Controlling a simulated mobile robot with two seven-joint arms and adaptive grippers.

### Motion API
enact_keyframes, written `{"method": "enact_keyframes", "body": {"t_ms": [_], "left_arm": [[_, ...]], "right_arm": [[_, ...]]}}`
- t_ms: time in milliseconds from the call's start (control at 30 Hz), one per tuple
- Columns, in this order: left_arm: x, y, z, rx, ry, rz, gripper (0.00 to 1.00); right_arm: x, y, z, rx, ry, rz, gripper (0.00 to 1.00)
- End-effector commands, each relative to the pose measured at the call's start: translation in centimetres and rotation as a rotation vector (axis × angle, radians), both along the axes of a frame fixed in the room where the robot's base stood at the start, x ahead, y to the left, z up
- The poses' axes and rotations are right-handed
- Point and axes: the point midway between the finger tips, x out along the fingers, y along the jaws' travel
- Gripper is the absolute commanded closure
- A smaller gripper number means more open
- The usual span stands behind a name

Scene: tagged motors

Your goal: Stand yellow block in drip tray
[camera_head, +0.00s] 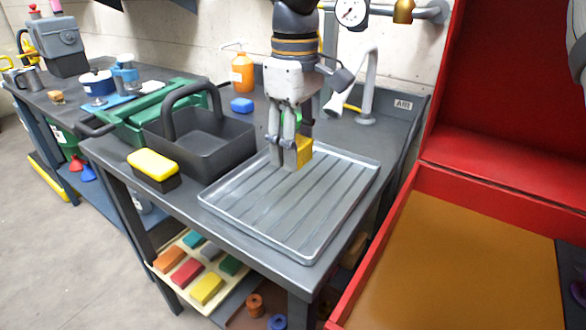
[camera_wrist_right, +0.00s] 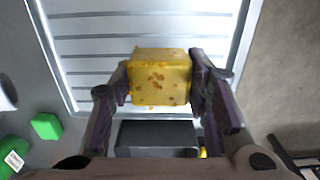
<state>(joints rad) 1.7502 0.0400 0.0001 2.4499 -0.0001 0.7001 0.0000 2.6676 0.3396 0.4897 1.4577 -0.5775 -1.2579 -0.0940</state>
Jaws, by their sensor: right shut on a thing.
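The yellow block (camera_head: 305,151) is speckled with brown marks and is held over the back part of the drip tray. The grey ridged drip tray (camera_head: 250,218) lies on the dark bench and is otherwise bare. My right gripper (camera_head: 290,160) points down and is shut on the block. In the right wrist view the block (camera_wrist_right: 160,77) sits between the two fingers (camera_wrist_right: 160,85), with the tray (camera_wrist_right: 100,25) beyond it. I cannot tell whether the block touches the tray. My left gripper is not in view.
A black caddy with a tall handle (camera_head: 205,147) stands left of the tray. A yellow-topped black block (camera_head: 153,167) is at the bench's front edge. A red cabinet (camera_head: 480,200) stands right.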

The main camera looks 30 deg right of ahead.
Motion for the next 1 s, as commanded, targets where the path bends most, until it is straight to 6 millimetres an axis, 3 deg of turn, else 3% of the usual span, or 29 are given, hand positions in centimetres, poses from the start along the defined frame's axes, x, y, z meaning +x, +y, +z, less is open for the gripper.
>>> {"method": "enact_keyframes", "body": {"t_ms": [33, 100, 300, 500, 867, 900, 967, 1000], "left_arm": [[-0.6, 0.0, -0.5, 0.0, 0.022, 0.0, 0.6], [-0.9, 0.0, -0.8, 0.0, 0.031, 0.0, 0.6], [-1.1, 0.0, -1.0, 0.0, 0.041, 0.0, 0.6], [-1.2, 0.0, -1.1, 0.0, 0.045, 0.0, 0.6], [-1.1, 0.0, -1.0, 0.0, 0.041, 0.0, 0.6], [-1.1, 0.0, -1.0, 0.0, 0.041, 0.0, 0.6], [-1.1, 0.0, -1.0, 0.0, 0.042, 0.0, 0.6], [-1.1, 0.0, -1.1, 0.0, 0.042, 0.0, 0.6]], "right_arm": [[0.8, -0.4, -1.7, 0.003, 0.01, -0.002, 0.85], [1.6, -0.9, -2.6, 0.003, 0.007, -0.001, 0.85], [2.6, -1.6, -3.9, 0.003, 0.002, -0.001, 0.85], [2.9, -1.9, -6.9, 0.002, -0.001, 0.0, 0.85], [2.9, -1.8, -7.4, 0.001, -0.005, 0.0, 0.85], [2.9, -1.8, -7.5, 0.001, -0.003, 0.0, 0.48], [2.9, -1.8, -7.5, 0.001, -0.003, 0.0, 0.37], [2.9, -1.8, -7.5, 0.001, -0.003, 0.0, 0.37]]}}
